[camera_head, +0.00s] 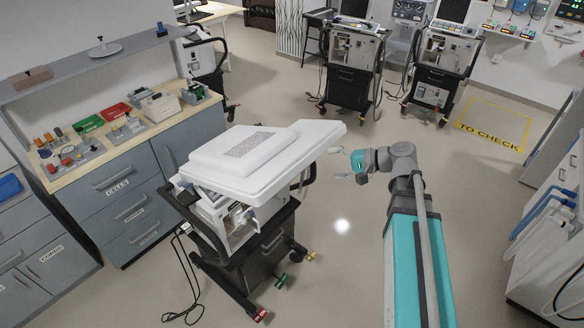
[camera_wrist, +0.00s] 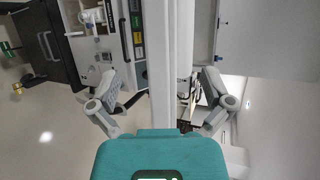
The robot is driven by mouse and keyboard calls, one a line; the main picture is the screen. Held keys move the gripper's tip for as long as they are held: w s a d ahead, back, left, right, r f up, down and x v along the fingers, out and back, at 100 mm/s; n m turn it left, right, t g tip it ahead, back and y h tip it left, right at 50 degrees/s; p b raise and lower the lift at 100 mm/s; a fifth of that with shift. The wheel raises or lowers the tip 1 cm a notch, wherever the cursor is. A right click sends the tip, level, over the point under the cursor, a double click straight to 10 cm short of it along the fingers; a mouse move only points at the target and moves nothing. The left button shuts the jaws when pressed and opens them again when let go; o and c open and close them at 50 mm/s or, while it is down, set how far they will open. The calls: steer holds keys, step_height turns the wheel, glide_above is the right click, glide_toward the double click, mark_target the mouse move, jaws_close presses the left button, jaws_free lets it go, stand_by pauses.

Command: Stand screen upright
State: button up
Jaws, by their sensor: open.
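The white screen (camera_head: 270,165) lies nearly flat, face down or folded over, on top of the nearest ventilator cart (camera_head: 238,215). A raised housing with a vent grille shows on its upper side. My gripper (camera_head: 336,162) is open just off the screen's right edge, fingers pointing left toward it. In the wrist view the screen's pale edge (camera_wrist: 160,40) runs as an upright band between the two spread fingers of my gripper (camera_wrist: 160,82). I cannot tell whether a finger touches it. The cart's body shows behind the left finger.
A workbench (camera_head: 135,140) with parts and tools stands at the left. Two more ventilator carts (camera_head: 352,68) (camera_head: 437,72) stand at the back. A yellow "TO CHECK" floor square (camera_head: 493,125) is at the right. A hose rack (camera_head: 545,215) stands far right. Floor between is clear.

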mark_target(299, 166)
steer(key=b+x, duration=0.4)
steer(key=x, duration=0.9)
steer(key=c, duration=1.3)
